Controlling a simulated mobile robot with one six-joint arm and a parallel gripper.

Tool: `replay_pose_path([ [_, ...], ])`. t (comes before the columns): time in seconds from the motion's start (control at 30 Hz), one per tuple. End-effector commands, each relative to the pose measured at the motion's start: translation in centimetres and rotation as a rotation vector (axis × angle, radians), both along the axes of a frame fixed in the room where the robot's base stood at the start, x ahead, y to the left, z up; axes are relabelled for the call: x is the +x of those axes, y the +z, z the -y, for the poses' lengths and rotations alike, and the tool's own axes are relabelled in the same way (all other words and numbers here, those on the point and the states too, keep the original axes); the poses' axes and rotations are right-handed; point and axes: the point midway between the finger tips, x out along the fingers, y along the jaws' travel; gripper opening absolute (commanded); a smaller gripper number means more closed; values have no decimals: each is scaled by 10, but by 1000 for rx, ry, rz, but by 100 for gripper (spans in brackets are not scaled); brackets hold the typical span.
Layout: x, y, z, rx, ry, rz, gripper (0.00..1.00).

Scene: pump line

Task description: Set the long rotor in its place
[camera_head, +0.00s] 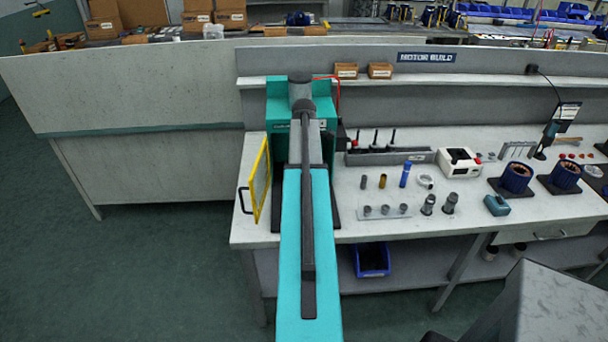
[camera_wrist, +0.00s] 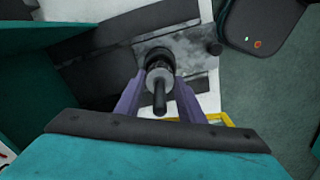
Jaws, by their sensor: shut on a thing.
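In the wrist view my gripper (camera_wrist: 160,78) is shut on a part with a dark ring, a grey round end and a thin dark shaft (camera_wrist: 159,84). It looks like a rotor, seen nearly end-on, so its length cannot be told. Below it are a grey plate and dark blocks; whether it touches them is unclear. In the head view my arm reaches to the teal machine (camera_head: 278,112) and hides the gripper and the held part. Two grey rotor-like parts (camera_head: 428,204) (camera_head: 450,202) stand on the bench. The rotor's place cannot be made out.
A yellow-framed guard door (camera_head: 260,180) stands open left of the machine. A blue bin (camera_head: 371,259) sits below.

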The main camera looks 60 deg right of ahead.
Motion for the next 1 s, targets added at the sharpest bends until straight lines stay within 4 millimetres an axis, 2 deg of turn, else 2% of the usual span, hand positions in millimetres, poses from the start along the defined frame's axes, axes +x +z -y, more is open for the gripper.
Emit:
replay_pose_path([
  [0.6, 0, 0, 0, -1, 0, 0, 0],
  [1.0, 0, -7, 0, -1, 0, 0, 0],
])
